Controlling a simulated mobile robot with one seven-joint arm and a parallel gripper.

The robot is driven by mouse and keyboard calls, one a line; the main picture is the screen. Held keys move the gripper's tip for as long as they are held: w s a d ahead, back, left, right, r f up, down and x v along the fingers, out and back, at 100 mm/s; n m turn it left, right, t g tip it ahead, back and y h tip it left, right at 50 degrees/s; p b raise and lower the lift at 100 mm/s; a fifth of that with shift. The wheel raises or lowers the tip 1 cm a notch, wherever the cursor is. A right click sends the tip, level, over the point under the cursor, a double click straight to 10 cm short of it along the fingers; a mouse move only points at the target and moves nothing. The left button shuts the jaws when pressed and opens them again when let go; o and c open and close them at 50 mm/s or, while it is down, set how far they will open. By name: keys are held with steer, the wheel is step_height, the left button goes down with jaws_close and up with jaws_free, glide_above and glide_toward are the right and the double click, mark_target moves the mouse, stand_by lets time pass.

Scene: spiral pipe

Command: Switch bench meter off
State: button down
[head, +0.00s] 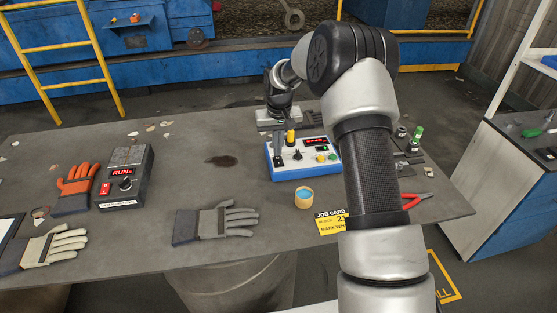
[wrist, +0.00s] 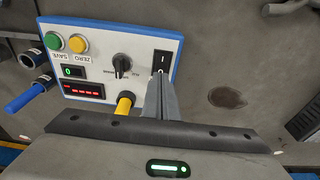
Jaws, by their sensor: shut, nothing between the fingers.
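The bench meter (head: 303,160) is a blue box with a white sloped panel on the table, partly hidden by my arm at its right. Its panel (wrist: 95,45) shows in the wrist view with a lit red display (wrist: 84,90), a small green display (wrist: 73,72), a black knob (wrist: 122,65), green and yellow buttons, and a black rocker switch (wrist: 161,58). My gripper (wrist: 160,78) is shut and empty, its fingertips over the lower end of the rocker. I cannot tell whether they touch it. A yellow plug (wrist: 125,103) stands beside the fingers.
A dark box with a red RUN display (head: 123,178) stands left, by an orange glove (head: 76,187). A grey glove (head: 215,222), a small round tub (head: 304,197), a yellow job card (head: 329,222) and red pliers (head: 416,201) lie nearer the front. The table left of the meter is mostly clear.

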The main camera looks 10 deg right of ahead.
mark_target(278, 158)
steer(key=shift+f+b, duration=0.45)
steer(key=shift+f, duration=0.3)
stand_by(0.7)
steer(key=shift+r, duration=0.15)
steer(key=shift+r+p, duration=1.95)
steer(key=shift+r, duration=1.45)
